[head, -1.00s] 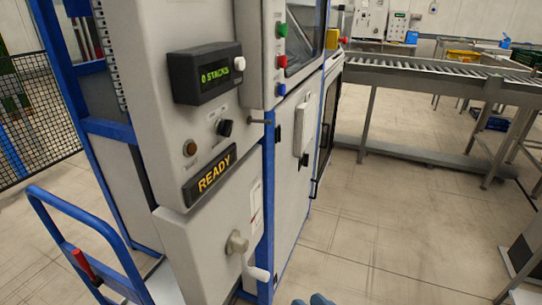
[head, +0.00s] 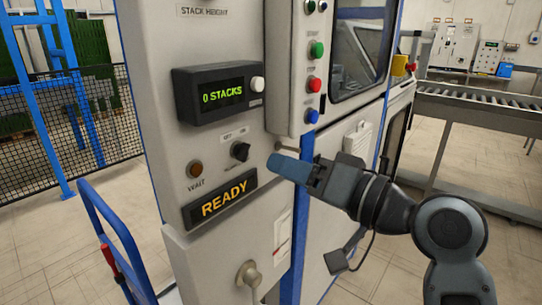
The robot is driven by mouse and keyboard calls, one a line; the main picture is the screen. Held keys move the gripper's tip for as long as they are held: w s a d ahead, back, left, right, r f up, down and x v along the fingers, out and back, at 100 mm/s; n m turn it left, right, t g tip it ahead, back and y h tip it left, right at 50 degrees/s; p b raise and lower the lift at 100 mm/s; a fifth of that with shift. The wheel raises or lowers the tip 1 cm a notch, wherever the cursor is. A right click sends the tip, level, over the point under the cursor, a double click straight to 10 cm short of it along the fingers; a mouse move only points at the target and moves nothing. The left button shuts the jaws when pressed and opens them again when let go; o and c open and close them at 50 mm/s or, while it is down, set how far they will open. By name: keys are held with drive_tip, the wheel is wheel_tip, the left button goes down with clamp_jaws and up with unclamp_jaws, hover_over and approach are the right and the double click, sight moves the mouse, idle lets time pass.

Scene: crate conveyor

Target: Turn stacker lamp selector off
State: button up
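The stacker cabinet (head: 223,42) stands at the middle left. Its small black rotary selector (head: 240,151) sits under the display, with small labels above it that are too small to read surely. The knob looks turned at a slant. An amber lamp (head: 195,169) marked WAIT is to its left. My gripper (head: 277,170) points left at the panel, just right of and slightly below the selector. It appears apart from the knob. The blue fingers are seen side-on, so any gap between them is hidden.
A display (head: 220,93) reads 0 STACKS, with a white knob (head: 257,84) at its right. A READY sign (head: 221,199) is below the selector. Green, red and blue buttons (head: 315,83) are on a box to the right.

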sight(247, 154)
drive_tip(key=p+x, duration=0.1)
drive_tip(key=x, duration=0.6)
drive_tip(key=shift+w+a, duration=0.2)
drive_tip(key=shift+a, duration=0.05)
clamp_jaws()
